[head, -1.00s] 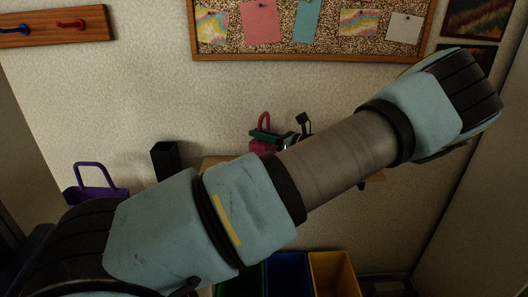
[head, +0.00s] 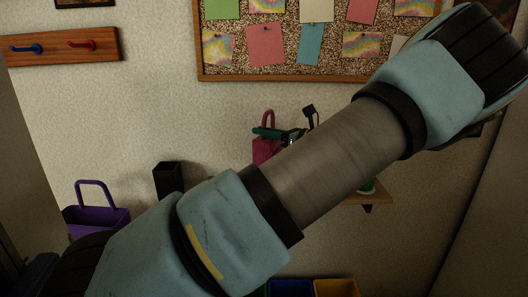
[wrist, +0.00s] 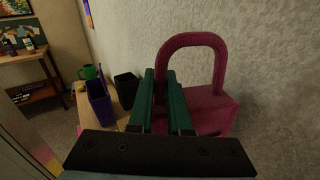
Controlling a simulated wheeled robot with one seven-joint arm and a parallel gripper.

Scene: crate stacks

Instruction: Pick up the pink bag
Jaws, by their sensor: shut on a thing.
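The pink bag (wrist: 212,113), a box-like body with an arched handle, is large at the right of my fingers in the wrist view. It also shows in the head view (head: 264,151), partly hidden behind my arm. My gripper (wrist: 161,72) has two dark green fingers, and one leg of the handle runs down between them. The gripper is shut on this handle. In the head view my gripper (head: 285,134) is beside the handle. The bag's underside is hidden, so its gap to the shelf cannot be seen.
A purple bag (head: 98,217) and a black bin (head: 168,180) stand to the left. A shelf edge (head: 372,198) shows behind my arm. Blue and yellow bins (head: 335,288) are below. A pinboard (head: 300,78) and hook rail (head: 62,45) are on the wall. A green mug (wrist: 88,72) is farther off.

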